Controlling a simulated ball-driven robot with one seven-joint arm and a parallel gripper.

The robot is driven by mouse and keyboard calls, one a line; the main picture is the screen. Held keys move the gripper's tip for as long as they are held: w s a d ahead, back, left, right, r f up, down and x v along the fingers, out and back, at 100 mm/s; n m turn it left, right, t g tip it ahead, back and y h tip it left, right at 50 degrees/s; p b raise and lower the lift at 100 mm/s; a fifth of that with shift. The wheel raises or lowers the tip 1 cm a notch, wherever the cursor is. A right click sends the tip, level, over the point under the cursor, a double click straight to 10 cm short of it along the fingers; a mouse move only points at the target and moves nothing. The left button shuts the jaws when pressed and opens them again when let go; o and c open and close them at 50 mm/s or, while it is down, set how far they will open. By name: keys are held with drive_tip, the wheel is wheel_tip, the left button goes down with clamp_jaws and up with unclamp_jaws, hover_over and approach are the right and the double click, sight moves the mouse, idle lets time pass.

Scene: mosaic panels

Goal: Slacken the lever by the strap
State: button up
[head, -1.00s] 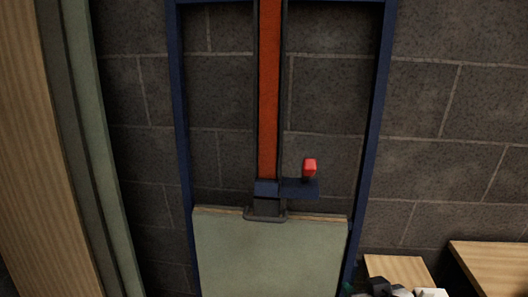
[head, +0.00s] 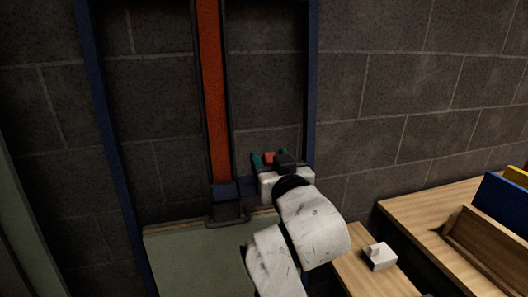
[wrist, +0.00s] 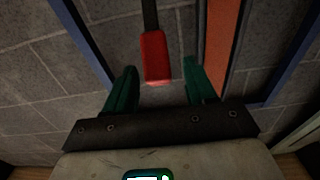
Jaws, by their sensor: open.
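The lever's red handle (head: 269,158) shows beside the lower end of the orange-red strap (head: 212,90), to its right. In the wrist view the red handle (wrist: 156,58) is on a dark bar, and the strap (wrist: 228,40) runs to its right. My gripper (head: 270,157) is at the handle, with its green fingers open on either side. The wrist view shows my gripper (wrist: 160,80) with the handle between the two fingers and a gap on each side. The lever's mount is largely hidden behind my gripper in the head view.
A blue frame (head: 310,90) stands around the strap against a dark block wall. A pale green panel (head: 195,258) is below the strap. At the right are a wooden bench (head: 425,210), a small white block (head: 380,256) and a blue panel (head: 502,205).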

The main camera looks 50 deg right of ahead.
drive_tip(key=shift+x, duration=2.15)
clamp_jaws()
